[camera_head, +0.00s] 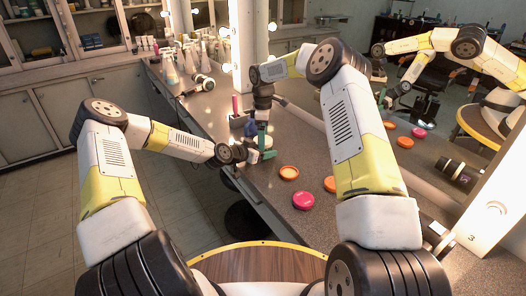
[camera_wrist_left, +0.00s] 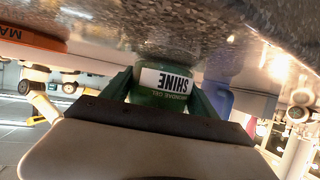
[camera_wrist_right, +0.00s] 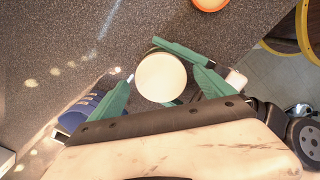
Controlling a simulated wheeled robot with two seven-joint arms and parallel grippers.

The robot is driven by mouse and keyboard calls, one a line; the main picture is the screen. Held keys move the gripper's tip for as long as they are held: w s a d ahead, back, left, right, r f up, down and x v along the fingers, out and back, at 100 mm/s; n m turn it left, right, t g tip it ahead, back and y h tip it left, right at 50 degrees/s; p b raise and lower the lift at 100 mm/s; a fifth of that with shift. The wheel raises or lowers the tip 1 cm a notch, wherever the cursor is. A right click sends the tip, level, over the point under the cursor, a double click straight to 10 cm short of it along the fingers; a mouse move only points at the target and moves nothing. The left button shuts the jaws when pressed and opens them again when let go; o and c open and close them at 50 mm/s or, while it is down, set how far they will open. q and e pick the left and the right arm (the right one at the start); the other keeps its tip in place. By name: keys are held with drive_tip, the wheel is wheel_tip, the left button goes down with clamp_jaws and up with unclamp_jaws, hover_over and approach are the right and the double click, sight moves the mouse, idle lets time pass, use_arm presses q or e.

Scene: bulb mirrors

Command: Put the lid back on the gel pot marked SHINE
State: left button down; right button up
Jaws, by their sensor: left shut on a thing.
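The green gel pot (camera_wrist_left: 165,85) marked SHINE stands on the counter. In the left wrist view its label appears upside down. My left gripper (camera_head: 254,158) is shut around the pot's sides, its green fingers showing on both sides of the label. A round cream disc (camera_wrist_right: 160,78), apparently the lid, shows in the right wrist view over the pot's place. Whether it rests on the pot or hangs just above cannot be told. My right gripper (camera_wrist_right: 163,72) comes down from above with its fingers on either side of the disc; whether they press on it is unclear.
A blue object (camera_wrist_right: 90,105) is close to my right gripper. Several bottles and a hair dryer (camera_head: 200,84) lie farther back. Mirrors line the right side.

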wheel_tip(320, 180, up, 4)
drive_tip(key=shift+r, duration=0.2)
drive_tip(key=shift+c, duration=1)
drive_tip(key=shift+s+a+r+n, duration=0.15)
drive_tip(key=shift+r+n, duration=0.1)
drive_tip(key=shift+n, duration=0.15)
drive_tip(key=shift+c, duration=0.4)
drive_tip(key=shift+r+n, duration=0.75)
drive_tip(key=shift+n, duration=0.05)
drive_tip(key=shift+r+n, duration=0.5)
drive_tip(key=shift+r, duration=0.25)
drive_tip(key=shift+f, duration=4)
